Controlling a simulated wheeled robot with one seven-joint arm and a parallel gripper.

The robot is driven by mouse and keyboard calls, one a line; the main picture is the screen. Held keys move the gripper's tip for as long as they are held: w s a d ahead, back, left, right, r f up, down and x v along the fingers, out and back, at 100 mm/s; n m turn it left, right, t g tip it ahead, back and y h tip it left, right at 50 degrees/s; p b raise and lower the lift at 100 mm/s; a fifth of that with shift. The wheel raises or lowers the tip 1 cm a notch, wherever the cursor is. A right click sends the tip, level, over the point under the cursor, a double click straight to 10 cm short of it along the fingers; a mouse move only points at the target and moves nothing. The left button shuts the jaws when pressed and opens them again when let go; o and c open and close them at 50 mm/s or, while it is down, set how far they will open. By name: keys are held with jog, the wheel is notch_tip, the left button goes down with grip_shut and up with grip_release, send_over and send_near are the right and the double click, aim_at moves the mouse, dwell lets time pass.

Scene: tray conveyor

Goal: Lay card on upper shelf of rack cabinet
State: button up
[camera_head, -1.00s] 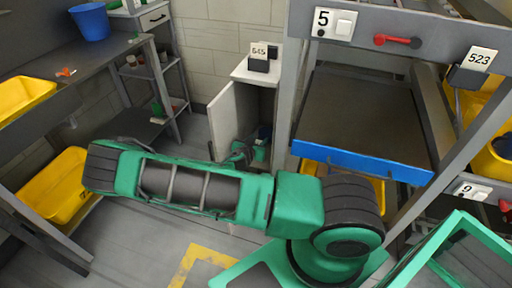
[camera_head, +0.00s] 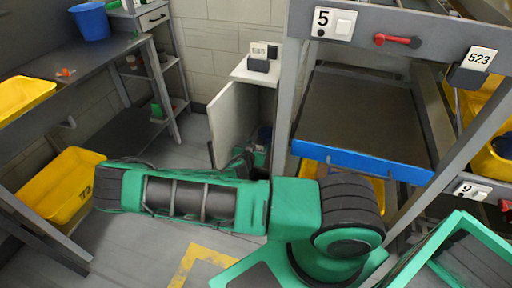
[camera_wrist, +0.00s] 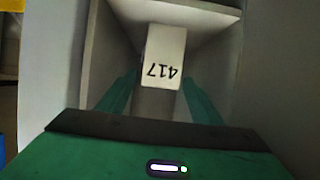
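The white card (camera_wrist: 165,55) reads 417, upside down in the wrist view, and has a grey block below it. My gripper (camera_wrist: 158,82) has its two green fingers on either side of that block and appears shut on it. Pale cabinet walls (camera_wrist: 105,45) surround the card and fingers. In the head view the small white cabinet (camera_head: 222,108) stands behind my arm with its door open to the left. My gripper (camera_head: 246,160) is at its lower opening, mostly hidden by my forearm. I cannot make out the card there.
Another card on a dark stand (camera_head: 262,52) is on the cabinet top. A conveyor frame with a blue-edged tray (camera_head: 365,162) stands close on the right. A dark bench (camera_head: 85,70) and yellow bins (camera_head: 62,187) are on the left. Open floor lies between.

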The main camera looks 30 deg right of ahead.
jog(key=shift+r, duration=0.1)
jog(key=v, duration=1.2)
jog(key=s+d+r+m+g+y, duration=0.2)
jog(key=s+d+r+g+y, duration=0.3)
jog(key=s+r+g, duration=0.6)
jog(key=s+a+r+n+t+y, duration=0.2)
jog(key=s+r+n+y, duration=0.3)
jog(key=s+r, duration=1.3)
jog(key=shift+s+r+n+t+y, duration=0.25)
jog(key=shift+r+n+t+y, duration=0.2)
jog(key=shift+r, duration=0.5)
